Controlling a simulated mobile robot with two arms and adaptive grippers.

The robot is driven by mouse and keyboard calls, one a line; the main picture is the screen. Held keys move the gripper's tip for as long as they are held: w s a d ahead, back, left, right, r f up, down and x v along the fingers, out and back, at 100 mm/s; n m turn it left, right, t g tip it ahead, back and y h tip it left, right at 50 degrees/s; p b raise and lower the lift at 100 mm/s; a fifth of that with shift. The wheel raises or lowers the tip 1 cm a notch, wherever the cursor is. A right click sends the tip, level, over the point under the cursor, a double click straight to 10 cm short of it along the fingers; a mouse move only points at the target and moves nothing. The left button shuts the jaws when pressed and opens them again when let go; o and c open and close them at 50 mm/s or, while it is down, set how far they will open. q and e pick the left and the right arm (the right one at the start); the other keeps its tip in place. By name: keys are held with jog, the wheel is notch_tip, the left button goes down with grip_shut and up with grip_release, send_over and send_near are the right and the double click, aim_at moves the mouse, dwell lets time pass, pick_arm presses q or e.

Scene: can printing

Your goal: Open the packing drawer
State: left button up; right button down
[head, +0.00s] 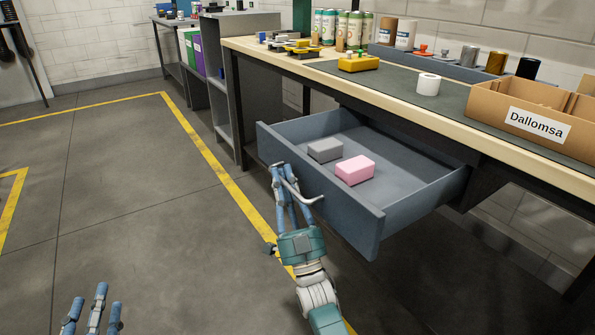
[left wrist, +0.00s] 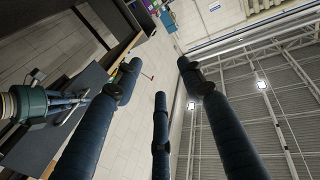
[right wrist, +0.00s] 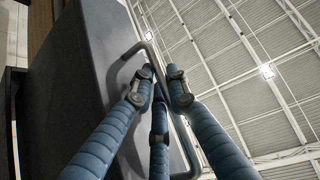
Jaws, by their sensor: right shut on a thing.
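The packing drawer (head: 345,208) is a blue-grey drawer under the workbench, pulled well out from it. It holds a grey block (head: 325,150) and a pink block (head: 355,169). A curved metal handle (head: 310,200) is on its front. My right gripper (head: 283,178) is at the drawer front, shut on the handle. In the right wrist view, the handle (right wrist: 197,166) passes behind the fingers (right wrist: 159,76), which partly hide it. My left gripper (head: 96,300) is low at the left, away from the drawer. Its fingers are spread and empty, also in the left wrist view (left wrist: 160,80).
The workbench (head: 405,108) above the drawer carries a cardboard box (head: 490,108) labelled Dallomsa, a white roll (head: 428,84), a yellow tool (head: 358,62) and several cans. A grey cabinet (head: 218,90) stands to the left. The floor (head: 120,180) before the drawer is clear.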

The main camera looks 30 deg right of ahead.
pick_arm(q)
jog(key=shift+a+f, duration=0.1)
jog(key=shift+f, duration=0.55)
pick_arm(e)
jog(key=shift+s+a+f, duration=0.1)
jog(key=shift+a, duration=0.55)
pick_arm(q)
jog(key=shift+g, duration=0.3)
pick_arm(e)
jog(key=c, duration=1.7)
grip_release()
jog(key=shift+o, duration=0.2)
jog(key=d+v, duration=0.1)
jog(key=v, duration=1.1)
jog(key=shift+a, duration=0.5)
